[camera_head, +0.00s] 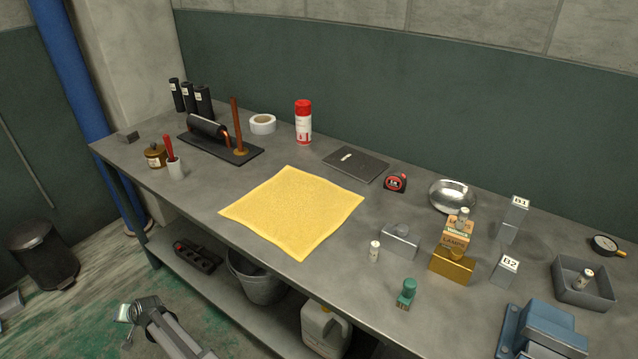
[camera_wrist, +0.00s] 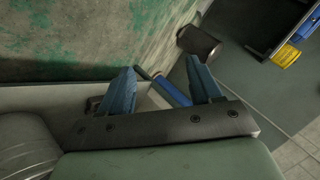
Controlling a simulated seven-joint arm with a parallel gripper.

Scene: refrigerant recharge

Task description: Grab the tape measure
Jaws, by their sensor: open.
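The tape measure (camera_head: 396,183) is small, red and black. It sits on the grey workbench (camera_head: 200,215) in the head view, right of the yellow cloth and near the dark flat plate. Nothing covers it. My gripper shows in the wrist view (camera_wrist: 162,90) with its two blue fingers spread apart and nothing between them. In the head view, part of my arm (camera_head: 165,330) shows at the bottom left, low in front of the bench and far from the tape measure. The tape measure is not seen in the wrist view.
A yellow cloth (camera_head: 292,212) lies mid-bench. Near the tape measure are a dark plate (camera_head: 356,164), a metal bowl (camera_head: 453,196) and a grey metal block (camera_head: 399,242). A red-and-white spray can (camera_head: 303,122) stands behind. Blocks and a grey tray (camera_head: 583,295) crowd the right end.

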